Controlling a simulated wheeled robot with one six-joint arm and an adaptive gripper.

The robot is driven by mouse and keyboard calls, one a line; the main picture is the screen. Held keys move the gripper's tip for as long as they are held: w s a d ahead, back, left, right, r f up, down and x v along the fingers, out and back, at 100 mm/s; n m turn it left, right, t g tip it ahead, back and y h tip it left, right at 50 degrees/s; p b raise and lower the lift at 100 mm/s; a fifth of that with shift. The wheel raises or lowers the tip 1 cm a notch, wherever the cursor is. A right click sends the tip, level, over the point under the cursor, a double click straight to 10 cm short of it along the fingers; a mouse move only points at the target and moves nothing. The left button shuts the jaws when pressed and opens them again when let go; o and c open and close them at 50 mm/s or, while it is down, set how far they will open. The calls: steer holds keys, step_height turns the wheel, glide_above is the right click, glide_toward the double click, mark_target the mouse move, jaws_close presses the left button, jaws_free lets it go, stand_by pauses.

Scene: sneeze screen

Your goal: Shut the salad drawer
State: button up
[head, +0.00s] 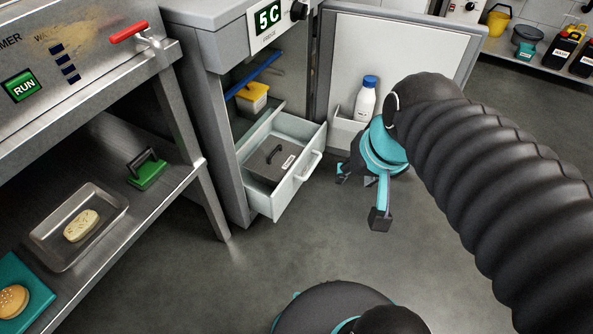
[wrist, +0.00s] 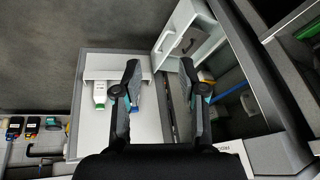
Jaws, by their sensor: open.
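The salad drawer (head: 290,198) is a pale grey bin with a bar handle (head: 312,166) on its front. In the wrist view the drawer (wrist: 196,32) lies at the upper right, just beyond my fingertips. My gripper (head: 362,200) is open and empty, right of the drawer front and apart from it, in front of the open fridge door. In the wrist view my gripper (wrist: 160,70) shows both fingers spread.
The fridge door (head: 395,45) stands open at the right with a white bottle (head: 366,100) in its rack. A yellow-lidded tub (head: 252,97) sits on the shelf above the drawer. A steel table (head: 190,185) stands at left. The floor (head: 260,270) before the drawer is clear.

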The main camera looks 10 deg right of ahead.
steer(key=w+f+m+g+y+b, duration=0.35)
steer(key=w+f+m+y, duration=0.55)
steer(key=w+f+m, duration=0.95)
steer(key=m+t+y+b, duration=0.35)
steer(key=m+t, duration=0.45)
steer(key=m, duration=1.5)
glide_toward(313, 166)
steer(key=shift+n+h, duration=0.25)
steer(key=shift+h, duration=0.1)
steer(key=x, duration=1)
steer(key=shift+a+f+b, duration=0.1)
steer(key=shift+f+b, duration=0.05)
steer(key=shift+b, duration=0.25)
jaws_close()
